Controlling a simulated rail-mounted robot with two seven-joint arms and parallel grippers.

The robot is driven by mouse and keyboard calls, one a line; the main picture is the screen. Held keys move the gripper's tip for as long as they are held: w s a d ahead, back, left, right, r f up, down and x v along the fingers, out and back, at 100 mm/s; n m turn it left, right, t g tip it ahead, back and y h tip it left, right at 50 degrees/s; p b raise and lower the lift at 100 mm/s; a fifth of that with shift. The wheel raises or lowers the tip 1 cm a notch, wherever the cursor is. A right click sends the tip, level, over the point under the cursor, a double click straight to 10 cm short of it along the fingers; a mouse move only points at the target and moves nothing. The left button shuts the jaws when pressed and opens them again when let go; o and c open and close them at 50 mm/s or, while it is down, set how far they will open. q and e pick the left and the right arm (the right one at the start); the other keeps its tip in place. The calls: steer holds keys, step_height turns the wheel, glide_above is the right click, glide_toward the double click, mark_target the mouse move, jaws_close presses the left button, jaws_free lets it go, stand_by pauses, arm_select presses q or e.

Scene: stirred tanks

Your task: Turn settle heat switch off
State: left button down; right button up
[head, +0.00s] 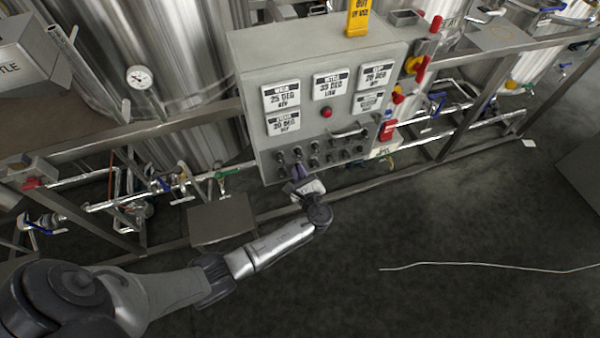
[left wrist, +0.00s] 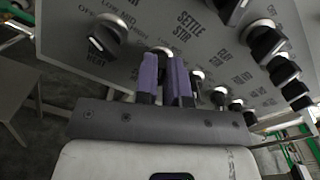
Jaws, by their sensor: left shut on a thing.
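A grey control panel (head: 310,105) carries rows of black rotary switches along its lower part. My left gripper (head: 298,173) reaches the lower left of these rows. In the left wrist view its two purple fingers (left wrist: 166,76) are shut on a switch knob (left wrist: 162,50), which they mostly hide. I cannot read that switch's label or its pointer position. A free black switch (left wrist: 105,38) left of the fingers has a label ending in "HEAT" and off, low, mid and high marks. "SETTLE STIR" lettering (left wrist: 190,25) shows above and right of the fingers. My right gripper is not in view.
More switches (left wrist: 268,42) stand close on the right. Above the switch rows are a red button (head: 327,113) and white display plates (head: 330,84). Steel tanks (head: 185,60) and pipes with valves (head: 215,175) surround the panel. The floor in front is mostly clear.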

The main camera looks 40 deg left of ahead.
arm_select(q)
steer(key=shift+s+f+n+b, duration=0.1)
steer(key=shift+n+b, duration=0.9)
steer(key=shift+n, duration=0.6)
steer(key=shift+f+n+b, duration=0.1)
steer(key=shift+n+b, duration=0.9)
steer(key=shift+n, duration=0.6)
steer(key=shift+r, duration=0.1)
steer(key=c, duration=1.2)
jaws_free()
steer(key=v, duration=1.3)
steer(key=shift+s+d, duration=0.25)
